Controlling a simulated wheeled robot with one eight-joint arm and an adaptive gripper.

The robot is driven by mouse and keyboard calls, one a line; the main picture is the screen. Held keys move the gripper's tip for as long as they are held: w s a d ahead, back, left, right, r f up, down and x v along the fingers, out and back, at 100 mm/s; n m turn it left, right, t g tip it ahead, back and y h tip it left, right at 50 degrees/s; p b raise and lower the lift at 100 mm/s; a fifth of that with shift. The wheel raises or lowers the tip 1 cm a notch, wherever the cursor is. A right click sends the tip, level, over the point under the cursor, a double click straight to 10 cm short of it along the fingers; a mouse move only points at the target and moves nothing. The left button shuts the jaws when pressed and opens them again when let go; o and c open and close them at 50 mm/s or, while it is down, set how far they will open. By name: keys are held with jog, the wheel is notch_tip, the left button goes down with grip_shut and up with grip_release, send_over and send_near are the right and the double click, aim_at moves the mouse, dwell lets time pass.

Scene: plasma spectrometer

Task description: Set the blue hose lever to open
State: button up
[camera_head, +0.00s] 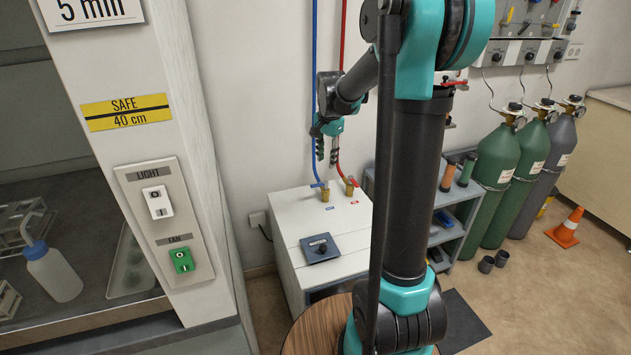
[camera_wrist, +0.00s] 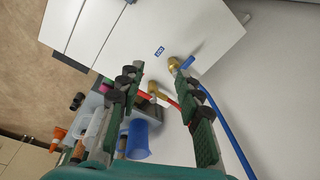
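The blue hose lever (camera_head: 318,185) sits on a brass valve (camera_head: 325,194) on top of the white cabinet (camera_head: 290,204). In the wrist view the blue lever (camera_wrist: 187,63) points off the brass fitting (camera_wrist: 174,63), close to the right fingertip. The blue hose (camera_wrist: 226,125) runs from this fitting. My gripper (camera_head: 327,158) is open and empty above the valves, between the two hoses in the head view. In the wrist view my gripper (camera_wrist: 158,82) has its fingers spread, with the red lever (camera_wrist: 145,96) showing between them. Contact with the blue lever cannot be told.
The red hose (camera_head: 341,40) comes down beside the blue one to its own brass valve (camera_head: 349,187). A grey shelf (camera_head: 455,205) and gas cylinders (camera_head: 497,165) stand to the right. My arm hides part of the cabinet.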

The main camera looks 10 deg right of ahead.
jog(key=w+a+m+g, duration=0.15)
jog(key=w+m, duration=0.35)
jog(key=w, duration=0.6)
jog(key=f, duration=1.7)
jog(key=shift+w+a+f, duration=0.1)
jog(key=shift+w+a, duration=0.1)
jog(key=shift+a, duration=0.05)
jog(key=shift+c, duration=0.3)
grip_shut()
